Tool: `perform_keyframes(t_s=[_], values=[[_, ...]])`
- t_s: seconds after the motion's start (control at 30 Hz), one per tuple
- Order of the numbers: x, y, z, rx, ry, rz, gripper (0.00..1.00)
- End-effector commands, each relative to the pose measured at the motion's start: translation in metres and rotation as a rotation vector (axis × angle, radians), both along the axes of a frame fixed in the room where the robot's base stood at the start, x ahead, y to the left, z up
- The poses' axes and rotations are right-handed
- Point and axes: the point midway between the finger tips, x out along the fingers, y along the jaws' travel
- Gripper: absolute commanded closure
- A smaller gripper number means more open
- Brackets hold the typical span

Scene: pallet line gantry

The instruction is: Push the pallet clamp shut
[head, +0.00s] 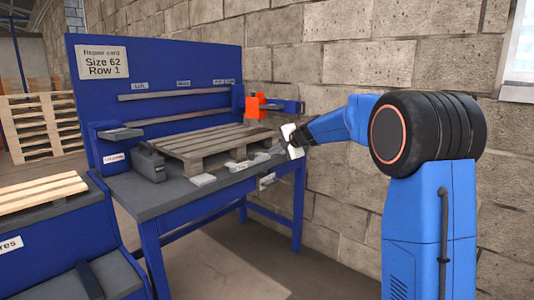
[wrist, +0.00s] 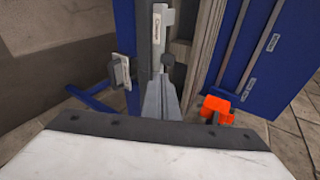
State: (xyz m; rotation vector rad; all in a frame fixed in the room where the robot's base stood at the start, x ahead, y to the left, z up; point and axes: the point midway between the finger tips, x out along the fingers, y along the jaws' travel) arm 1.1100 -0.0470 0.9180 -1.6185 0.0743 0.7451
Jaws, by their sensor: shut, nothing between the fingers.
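The grey wooden pallet (head: 215,143) lies flat on the blue workbench's dark top; part of it also shows in the wrist view (wrist: 184,35). A pale, labelled part (wrist: 158,30), which seems to read "Clamp", is at the bench's front edge by the pallet. A dark round knob (wrist: 168,60) is beside it. My gripper (head: 283,146) is at the bench's right front corner. In the wrist view its grey fingers (wrist: 162,82) are together and empty, pointing at the labelled part just below the knob. I cannot tell whether they touch, or how far the clamp stands open.
An orange block (head: 256,105) on a blue bracket stands at the back right of the bench. A dark grey box (head: 149,164) is at the pallet's left. A plate with a dark switch (wrist: 118,72) is on the bench front. A block wall runs behind.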

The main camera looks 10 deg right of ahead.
Motion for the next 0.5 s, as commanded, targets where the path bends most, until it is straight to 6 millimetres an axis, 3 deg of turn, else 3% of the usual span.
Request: perform_keyframes(t_s=[0.5], values=[[0.069,0.033,-0.045,0.000,0.001,0.002,1.00]])
